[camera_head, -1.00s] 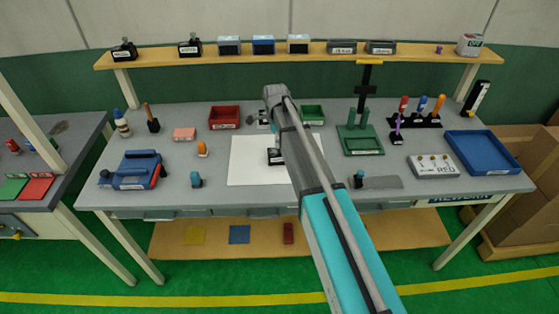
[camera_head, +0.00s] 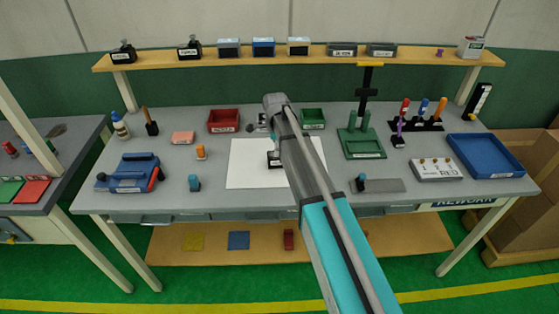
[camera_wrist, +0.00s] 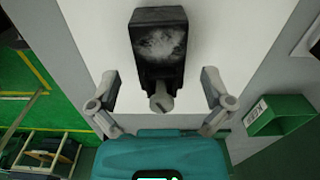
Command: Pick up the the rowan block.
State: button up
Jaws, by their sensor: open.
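A black block (camera_wrist: 158,48) with a pale scuffed patch and a grey knob (camera_wrist: 161,98) is in the upper middle of the wrist view. It is over the white sheet (camera_wrist: 227,30). In the head view a dark block (camera_head: 273,160) shows on the sheet, partly hidden by my arm. I cannot read a name on it, so I cannot tell if it is the rowan block. My gripper (camera_wrist: 159,78) is open, one finger on each side of the block's knob end, with gaps visible. Two similar black labelled blocks stand on the shelf, left (camera_head: 122,53) and right (camera_head: 189,48).
A green bin (camera_wrist: 278,115) is right of the gripper in the wrist view. A red bin (camera_head: 223,121) stands behind the sheet. A green stand (camera_head: 361,144) and blue tray (camera_head: 484,156) are to the right. A blue device (camera_head: 129,175) is at the left.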

jog(key=shift+f+b, duration=2.25)
jog(key=shift+f, duration=0.15)
jog(key=c, duration=1.1)
jog(key=shift+o, duration=0.2)
jog(key=shift+r, duration=0.15)
notch_tip(320, 180, up, 3)
jog(key=p, duration=0.3)
jog(key=shift+f, duration=0.2)
jog(key=s+d+r+p, duration=0.2)
jog(key=s+r+p, duration=0.8)
jog(key=s, duration=0.3)
jog(key=shift+s+d, duration=0.25)
jog(key=shift+s, duration=0.15)
